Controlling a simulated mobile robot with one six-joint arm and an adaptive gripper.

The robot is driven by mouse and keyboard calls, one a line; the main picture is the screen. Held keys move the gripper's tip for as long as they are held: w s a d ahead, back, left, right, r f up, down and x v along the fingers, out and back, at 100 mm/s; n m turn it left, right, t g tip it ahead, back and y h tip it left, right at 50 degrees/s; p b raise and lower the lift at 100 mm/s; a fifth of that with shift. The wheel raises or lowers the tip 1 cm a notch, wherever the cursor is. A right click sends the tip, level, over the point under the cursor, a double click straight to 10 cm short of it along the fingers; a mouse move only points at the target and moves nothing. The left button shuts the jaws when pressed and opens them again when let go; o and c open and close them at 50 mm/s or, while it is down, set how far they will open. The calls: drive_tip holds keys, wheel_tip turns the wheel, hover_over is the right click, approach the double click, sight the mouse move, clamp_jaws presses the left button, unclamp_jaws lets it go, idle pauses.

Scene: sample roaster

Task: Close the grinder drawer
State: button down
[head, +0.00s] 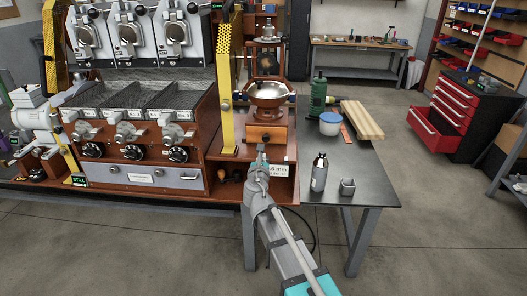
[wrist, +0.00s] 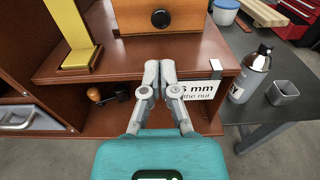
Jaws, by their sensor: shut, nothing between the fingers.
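The grinder (head: 265,92) is a copper bowl above a wooden box on the wooden shelf unit. The orange-brown grinder drawer (head: 275,133) is in the box front. In the wrist view the drawer front (wrist: 185,16) is cut off by the top edge and shows a round black knob (wrist: 160,18). I cannot tell how far the drawer stands out. My gripper (head: 262,150) is shut and empty, in front of and below the drawer. In the wrist view my gripper (wrist: 160,66) points at the shelf board, apart from the drawer front.
A yellow perforated post (head: 227,90) stands left of the grinder. A white label (wrist: 200,93) hangs at the shelf's front right. A spray bottle (head: 319,172) and a grey cup (head: 347,186) stand on the dark table (head: 375,190) at right. The roaster bank (head: 140,120) fills the left.

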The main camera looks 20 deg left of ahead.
drive_tip(key=shift+v, duration=1.2)
drive_tip(key=d+f+m+g+h, duration=0.3)
drive_tip(key=d+f+m+h, duration=0.15)
drive_tip(key=d+m, duration=0.75)
drive_tip(key=d+f+m+g+h, duration=0.45)
drive_tip(key=d+m, duration=0.35)
drive_tip(key=d, duration=0.8)
drive_tip(key=s+d+f+m+g+y, duration=0.3)
drive_tip(key=s+d+f+m+g, duration=0.15)
drive_tip(key=s+d+m, duration=0.35)
drive_tip(key=s+d+f+m+g+y, duration=0.2)
drive_tip(key=s+d+f+m+g, duration=0.3)
drive_tip(key=s+m, duration=0.5)
wheel_tip(320, 180, up, 18)
drive_tip(key=w+d+p, duration=0.1)
drive_tip(key=p, duration=1.5)
drive_tip(key=shift+w+f+m+p, duration=0.15)
drive_tip(key=shift+w+m+p, duration=0.15)
drive_tip(key=shift+p, duration=0.1)
